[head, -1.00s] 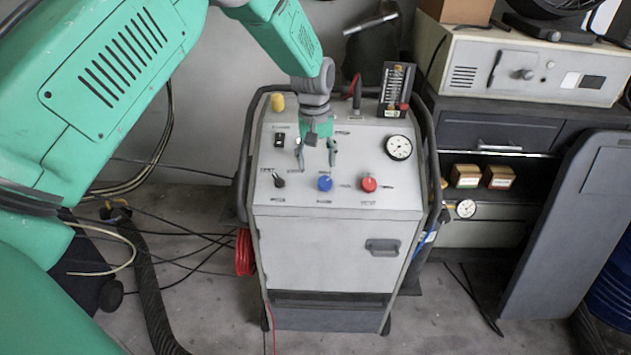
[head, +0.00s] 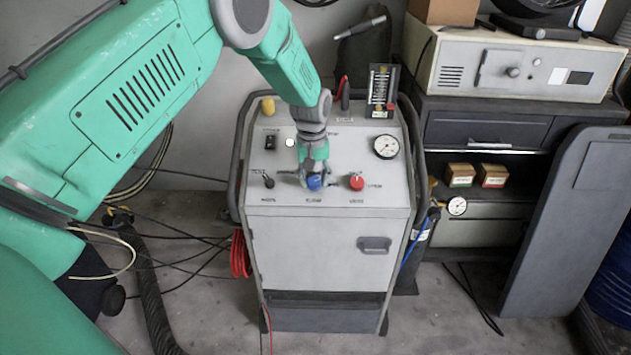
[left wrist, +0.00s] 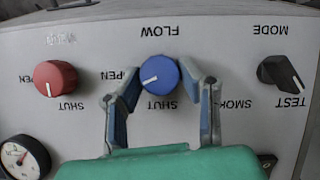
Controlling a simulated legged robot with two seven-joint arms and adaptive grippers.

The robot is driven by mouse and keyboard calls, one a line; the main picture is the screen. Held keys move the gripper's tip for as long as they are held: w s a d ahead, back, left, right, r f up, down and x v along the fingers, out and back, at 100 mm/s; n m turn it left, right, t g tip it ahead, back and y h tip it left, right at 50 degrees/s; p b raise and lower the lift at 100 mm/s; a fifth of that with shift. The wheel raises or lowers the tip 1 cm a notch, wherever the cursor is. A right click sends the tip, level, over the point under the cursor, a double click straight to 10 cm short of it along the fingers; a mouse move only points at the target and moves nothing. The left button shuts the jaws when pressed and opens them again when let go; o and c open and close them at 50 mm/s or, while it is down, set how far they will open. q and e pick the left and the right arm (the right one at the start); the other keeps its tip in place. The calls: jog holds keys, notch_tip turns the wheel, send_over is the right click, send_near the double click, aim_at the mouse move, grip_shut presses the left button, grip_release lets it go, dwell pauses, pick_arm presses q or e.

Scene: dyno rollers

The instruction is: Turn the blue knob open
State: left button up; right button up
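The blue knob (head: 314,183) sits on the sloping grey panel of the machine. In the left wrist view the blue knob (left wrist: 159,76) has a white pointer aimed left and a little down, nearer the OPEN label than SHUT. My left gripper (head: 314,180) is down at the panel in the head view. In the left wrist view my left gripper (left wrist: 160,80) has one finger on each side of the knob, with the tips against its sides. My right gripper is not seen.
A red knob (head: 356,181) is right of the blue one, and a black mode switch (head: 268,181) is left of it. A round gauge (head: 386,146) and a yellow knob (head: 268,106) stand higher on the panel. Dark side rails (head: 417,160) flank the machine (head: 330,245).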

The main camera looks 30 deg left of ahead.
pick_arm(q)
jog(key=shift+s+d+f, duration=0.1)
jog(key=shift+d, duration=0.5)
jog(key=shift+s+a, duration=0.15)
jog(key=shift+a, duration=0.55)
jog(key=shift+d, duration=0.45)
jog(key=shift+m, duration=0.3)
jog(key=shift+a+m+g+y+p, duration=0.2)
jog(key=shift+m+g+y+p, duration=0.35)
jog(key=shift+m, duration=0.65)
jog(key=shift+d+m+y+p, duration=0.15)
jog(key=shift+m+y+p, duration=0.15)
jog(key=shift+m+y, duration=0.95)
jog(key=shift+m, duration=1.05)
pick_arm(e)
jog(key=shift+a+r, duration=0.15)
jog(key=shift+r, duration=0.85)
